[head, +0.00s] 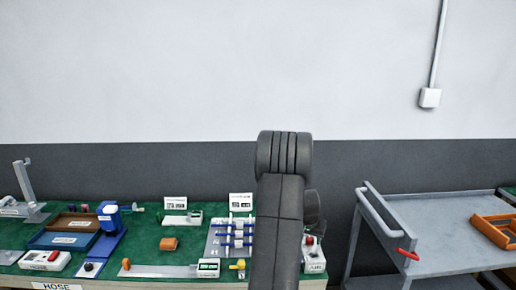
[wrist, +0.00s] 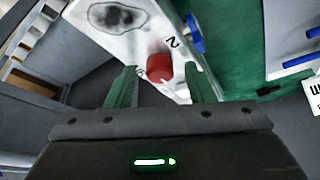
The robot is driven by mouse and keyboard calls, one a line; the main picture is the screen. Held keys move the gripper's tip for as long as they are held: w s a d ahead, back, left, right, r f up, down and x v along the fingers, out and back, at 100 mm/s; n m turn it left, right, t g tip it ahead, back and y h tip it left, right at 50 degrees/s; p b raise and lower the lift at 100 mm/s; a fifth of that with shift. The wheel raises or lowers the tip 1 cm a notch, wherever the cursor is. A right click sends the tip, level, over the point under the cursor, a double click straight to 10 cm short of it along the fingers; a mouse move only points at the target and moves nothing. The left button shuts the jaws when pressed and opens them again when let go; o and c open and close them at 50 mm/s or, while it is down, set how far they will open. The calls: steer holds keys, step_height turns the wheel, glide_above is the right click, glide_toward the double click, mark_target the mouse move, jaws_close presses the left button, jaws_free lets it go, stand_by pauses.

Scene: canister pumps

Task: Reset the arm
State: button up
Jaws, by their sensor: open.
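In the wrist view my gripper (wrist: 158,78) has its two green fingers apart. A red knob (wrist: 160,68) on a white panel (wrist: 120,45) shows between and beyond the fingertips. I cannot tell how far it is from them, but nothing appears to be held. The panel carries a dark-marked dial and a "2". In the head view my dark arm rises in front of the bench, and my gripper is hidden there.
The green bench (head: 150,222) holds a blue stand (head: 108,220), a brown tray (head: 76,222), a rack with blue-banded tubes (head: 236,234) and a white box with a red knob (head: 314,262) beside my arm. A grey cart (head: 440,230) with an orange tray (head: 490,232) stands right.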

steer(key=shift+m+h+b, duration=0.3)
steer(key=shift+m+h, duration=0.2)
steer(key=shift+m, duration=0.8)
steer(key=shift+a+g, duration=0.1)
steer(key=shift+g, duration=0.3)
